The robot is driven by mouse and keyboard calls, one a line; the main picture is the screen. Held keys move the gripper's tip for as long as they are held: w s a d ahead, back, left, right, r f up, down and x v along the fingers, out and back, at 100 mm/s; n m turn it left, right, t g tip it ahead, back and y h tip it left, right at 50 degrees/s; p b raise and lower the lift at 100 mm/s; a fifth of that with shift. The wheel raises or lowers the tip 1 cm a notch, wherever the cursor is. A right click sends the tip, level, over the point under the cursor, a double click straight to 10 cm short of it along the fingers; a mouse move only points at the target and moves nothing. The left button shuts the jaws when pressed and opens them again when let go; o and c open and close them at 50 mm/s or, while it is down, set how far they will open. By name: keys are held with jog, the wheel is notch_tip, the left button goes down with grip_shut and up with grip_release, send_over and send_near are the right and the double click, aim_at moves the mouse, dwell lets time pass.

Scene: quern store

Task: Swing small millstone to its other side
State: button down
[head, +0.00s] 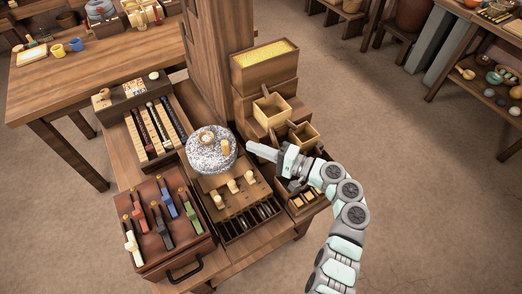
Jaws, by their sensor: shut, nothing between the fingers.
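The small millstone (212,152) is a round, speckled grey-white stone in the middle of the workbench. A short wooden peg stands up near its right edge, and a tan round piece sits near its top centre. My gripper (250,146) is shut and empty, pointing left just to the right of the stone. It looks close to the stone's right side; I cannot tell whether it touches. The stone's underside is hidden.
A wooden block with several pegs (227,206) stands just in front of the stone. A red-brown box with coloured handles (163,226) is front left. Open wooden boxes (272,110) and a tall wooden post (215,50) stand behind.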

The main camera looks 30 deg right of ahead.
jog(key=b+x, duration=0.1)
jog(key=x, duration=0.5)
jog(key=shift+d, duration=0.1)
jog(key=shift+s+h, duration=0.15)
jog(key=shift+h, duration=0.15)
